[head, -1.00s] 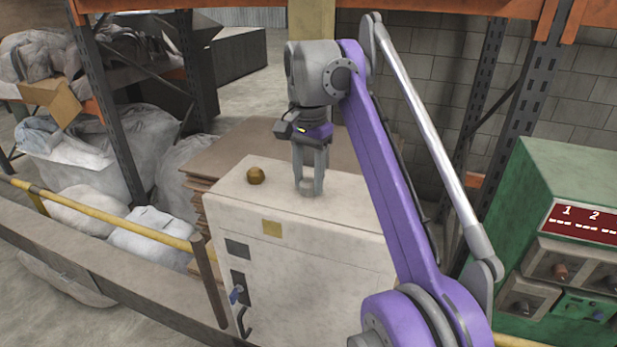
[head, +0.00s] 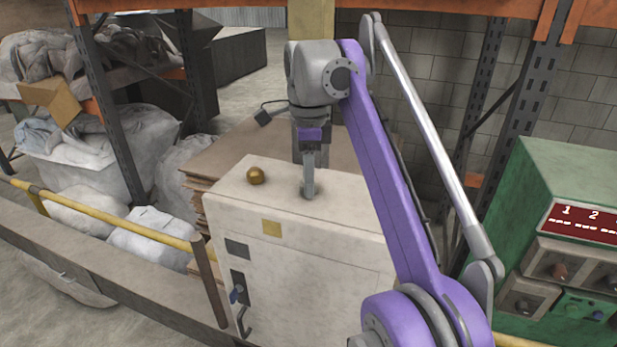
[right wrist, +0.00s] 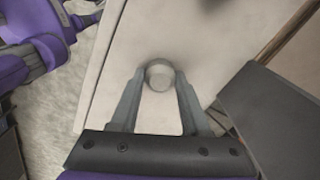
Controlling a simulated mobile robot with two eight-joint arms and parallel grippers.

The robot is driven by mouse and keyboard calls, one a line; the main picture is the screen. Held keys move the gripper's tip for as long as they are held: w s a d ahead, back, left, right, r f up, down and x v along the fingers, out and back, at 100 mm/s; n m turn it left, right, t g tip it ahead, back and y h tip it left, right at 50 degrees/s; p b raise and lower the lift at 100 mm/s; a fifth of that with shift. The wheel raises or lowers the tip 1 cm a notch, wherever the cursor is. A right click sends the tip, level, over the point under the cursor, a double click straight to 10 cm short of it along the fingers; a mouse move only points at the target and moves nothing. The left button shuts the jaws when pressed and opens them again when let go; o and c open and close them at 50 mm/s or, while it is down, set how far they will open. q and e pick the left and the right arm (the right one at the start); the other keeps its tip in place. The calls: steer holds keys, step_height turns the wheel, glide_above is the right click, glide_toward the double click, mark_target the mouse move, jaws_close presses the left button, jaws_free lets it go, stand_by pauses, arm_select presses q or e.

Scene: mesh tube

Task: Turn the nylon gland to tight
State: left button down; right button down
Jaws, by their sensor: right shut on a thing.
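The nylon gland (right wrist: 159,74) is a small round grey fitting on top of the pale cabinet (head: 335,222). In the right wrist view it sits between the fingertips of my right gripper (right wrist: 159,80), which is shut on it. In the head view my right gripper (head: 308,190) points straight down on the cabinet top, its fingers seen edge-on, and they mostly hide the gland. A brass-coloured gland (head: 256,176) stands apart on the cabinet top, to the left of the gripper. My left gripper is not in view.
A green unit (head: 565,190) with a red display and knobs stands at the right. A yellow rail (head: 105,215) and white sacks (head: 150,240) are at the left. Stacked brown sheets (head: 270,140) lie behind the cabinet. The cabinet top around the gripper is mostly clear.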

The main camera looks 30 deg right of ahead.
steer(key=shift+m, duration=0.8)
steer(key=shift+c, duration=1.9)
jaws_free()
